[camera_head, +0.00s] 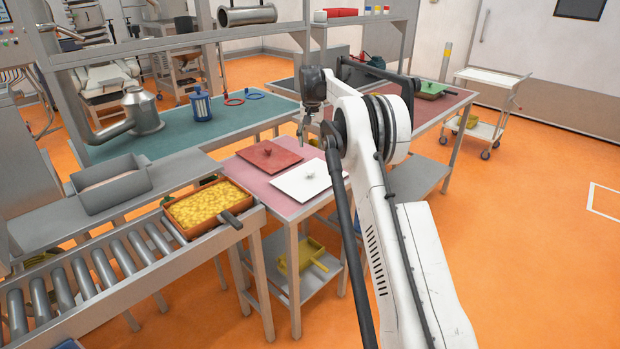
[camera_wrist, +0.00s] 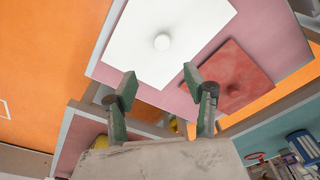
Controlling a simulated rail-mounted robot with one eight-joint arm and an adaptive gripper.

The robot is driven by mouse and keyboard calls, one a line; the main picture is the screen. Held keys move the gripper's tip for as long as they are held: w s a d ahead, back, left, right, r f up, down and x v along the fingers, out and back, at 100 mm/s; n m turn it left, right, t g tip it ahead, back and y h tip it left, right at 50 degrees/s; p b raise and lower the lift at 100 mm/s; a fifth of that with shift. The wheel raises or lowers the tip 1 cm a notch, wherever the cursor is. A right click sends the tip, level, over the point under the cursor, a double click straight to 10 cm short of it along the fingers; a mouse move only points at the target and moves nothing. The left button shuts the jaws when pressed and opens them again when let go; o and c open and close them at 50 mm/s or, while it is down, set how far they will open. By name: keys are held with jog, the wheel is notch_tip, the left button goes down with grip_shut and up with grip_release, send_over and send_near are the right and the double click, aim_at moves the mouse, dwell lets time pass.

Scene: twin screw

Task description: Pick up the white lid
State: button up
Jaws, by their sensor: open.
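The white lid (camera_head: 305,180) is a flat square plate with a small round knob on top. It lies on the pink table (camera_head: 256,188), beside a red lid (camera_head: 269,156) of similar shape. In the wrist view the white lid (camera_wrist: 150,62) shows at upper middle, its knob ahead of the fingers and slightly left of the gap's middle. My gripper (camera_head: 302,132) points down near the red and white lids, above the table. In the wrist view my gripper (camera_wrist: 158,82) has its two green fingers apart, with nothing between them. The fingertips are apart from the knob.
A crate of yellow pieces (camera_head: 208,206) with a handle sits on the roller conveyor (camera_head: 90,272) at left. A grey bin (camera_head: 111,184) stands behind it. A teal table (camera_head: 180,122) holds a metal vessel and a blue canister. A green lid (camera_head: 432,89) lies farther right.

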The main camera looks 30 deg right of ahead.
send_over(310, 170)
jog(key=f, duration=0.8)
jog(key=shift+s+d+f, duration=0.15)
jog(key=shift+s+f, duration=0.1)
jog(key=shift+f, duration=0.1)
jog(key=shift+w+f+p, duration=0.15)
jog(key=shift+f+p, duration=0.2)
jog(key=shift+f, duration=0.95)
jog(key=shift+w+f+p, duration=0.1)
jog(key=shift+f+p, duration=0.2)
jog(key=shift+f, duration=1)
grip_shut()
